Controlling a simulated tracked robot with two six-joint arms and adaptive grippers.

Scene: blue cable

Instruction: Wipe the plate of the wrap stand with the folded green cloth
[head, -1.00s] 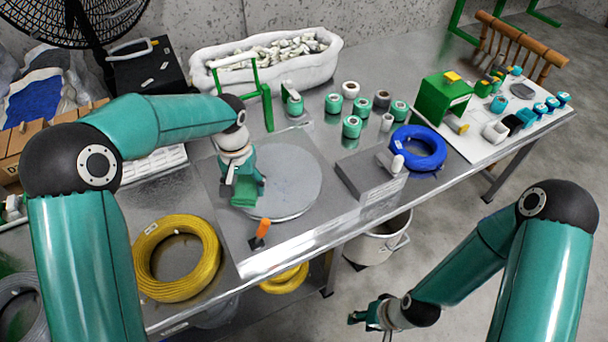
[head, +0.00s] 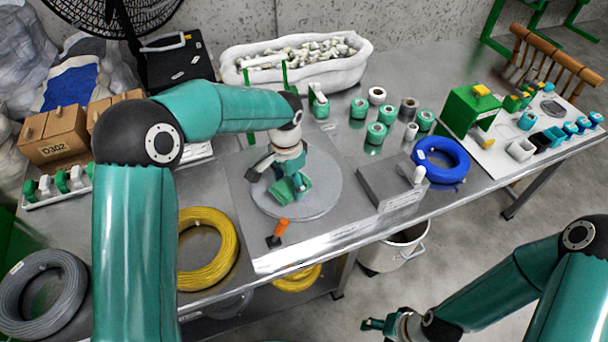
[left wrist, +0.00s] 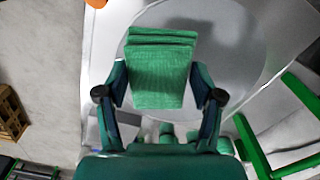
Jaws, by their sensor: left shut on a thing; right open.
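The wrap stand's round grey plate (head: 325,190) lies on the bench in front of my left arm. My left gripper (head: 291,183) is over the middle of the plate, pointing down, shut on the folded green cloth (head: 290,197). In the left wrist view the layered cloth (left wrist: 160,70) extends from between the fingers over the plate (left wrist: 225,35). The cloth is at or just above the plate surface; I cannot tell if it presses on it. My right gripper (head: 375,326) is open and empty, low in front of the bench, away from the plate.
A green upright frame (head: 285,75) stands behind the plate. An orange-handled part (head: 279,231) is at its front. A grey block (head: 385,182) and a blue cable coil (head: 441,160) lie to the right. A yellow coil (head: 222,250) is to the left.

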